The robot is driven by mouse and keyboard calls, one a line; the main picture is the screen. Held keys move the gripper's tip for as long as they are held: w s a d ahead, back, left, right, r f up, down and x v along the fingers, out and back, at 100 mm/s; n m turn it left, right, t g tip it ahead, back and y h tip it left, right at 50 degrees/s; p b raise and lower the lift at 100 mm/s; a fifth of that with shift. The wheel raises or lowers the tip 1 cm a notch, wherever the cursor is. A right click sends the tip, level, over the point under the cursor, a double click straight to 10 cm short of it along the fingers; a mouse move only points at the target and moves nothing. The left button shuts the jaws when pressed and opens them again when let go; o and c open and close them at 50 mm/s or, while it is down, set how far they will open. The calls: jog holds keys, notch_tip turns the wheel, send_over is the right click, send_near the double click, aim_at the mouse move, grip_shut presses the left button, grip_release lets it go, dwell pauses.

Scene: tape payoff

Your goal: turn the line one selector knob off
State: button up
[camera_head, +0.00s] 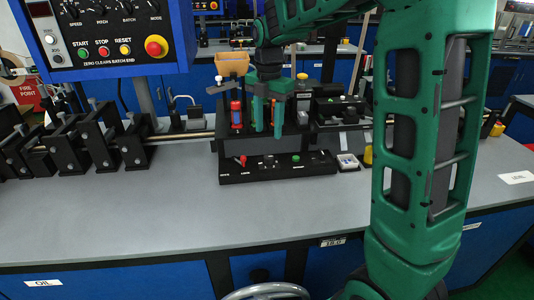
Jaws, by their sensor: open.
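My gripper (267,128) points down over the black machine at the back middle of the bench. Its two teal fingers are apart with nothing seen between them. Below it is a low black control panel (270,176) with a red knob or lever (242,161) at its left and a green round control (295,158) further right. The panel's labels are too small to read, so I cannot tell which is the line one selector or how it is set. The fingertips appear above and behind the panel, apart from its controls.
A blue control box (110,70) with buttons and a red stop button hangs at upper left. Black roller stands (95,140) fill the bench's left. The grey bench front (200,215) is clear.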

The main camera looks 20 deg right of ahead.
aim_at(268, 156)
notch_tip(268, 156, down, 10)
jog(key=shift+r, duration=0.15)
dwell(0.3)
jog(key=c, duration=1)
jog(key=shift+c, duration=0.2)
